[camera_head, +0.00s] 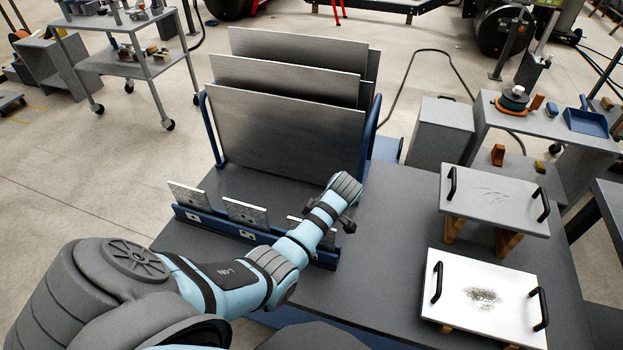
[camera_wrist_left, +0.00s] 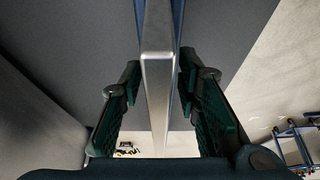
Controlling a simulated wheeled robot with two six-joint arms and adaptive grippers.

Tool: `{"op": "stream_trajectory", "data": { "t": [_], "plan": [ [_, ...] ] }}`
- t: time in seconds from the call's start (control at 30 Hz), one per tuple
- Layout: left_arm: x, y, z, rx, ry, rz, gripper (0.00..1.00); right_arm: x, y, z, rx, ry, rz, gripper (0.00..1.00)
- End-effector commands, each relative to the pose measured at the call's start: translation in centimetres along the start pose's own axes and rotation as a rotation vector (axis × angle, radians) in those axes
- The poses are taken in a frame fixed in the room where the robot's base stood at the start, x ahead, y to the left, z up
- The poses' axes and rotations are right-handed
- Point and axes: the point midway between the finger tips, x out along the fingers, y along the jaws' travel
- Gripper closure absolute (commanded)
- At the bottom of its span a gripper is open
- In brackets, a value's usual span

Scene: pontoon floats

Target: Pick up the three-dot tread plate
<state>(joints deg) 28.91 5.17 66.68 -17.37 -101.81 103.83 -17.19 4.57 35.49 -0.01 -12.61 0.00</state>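Three small bright metal tread plates stand upright in a low blue rack (camera_head: 250,229): a left one (camera_head: 188,197), a middle one (camera_head: 245,213) and a right one (camera_head: 296,223) partly hidden by my arm. Their dots are too small to count. My left arm reaches over the rack's right end. In the left wrist view my left gripper (camera_wrist_left: 158,95) is open, with a plate edge (camera_wrist_left: 158,70) between its two green-padded fingers and gaps on both sides. It appears to be the right plate. My right gripper is not in view.
Large grey sheets (camera_head: 285,130) stand in a blue-framed rack behind the small plates. To the right, two handled boards (camera_head: 495,198) (camera_head: 478,295) rest on wooden supports on the dark table (camera_head: 390,225). A grey cabinet (camera_head: 440,135) stands behind the table.

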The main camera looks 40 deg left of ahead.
Motion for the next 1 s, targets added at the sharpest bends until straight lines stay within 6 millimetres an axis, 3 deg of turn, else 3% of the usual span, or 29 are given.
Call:
{"op": "stream_trajectory", "data": {
  "t": [0.9, 1.0],
  "plan": [
    [0.5, 0.01, 0.2, 0.0, -0.001, 0.001, 0.7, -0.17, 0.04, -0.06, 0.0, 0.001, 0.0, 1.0],
    [0.5, 0.01, 0.2, 0.0, -0.001, 0.001, 0.83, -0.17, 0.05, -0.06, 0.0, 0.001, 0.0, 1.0]
  ]
}}
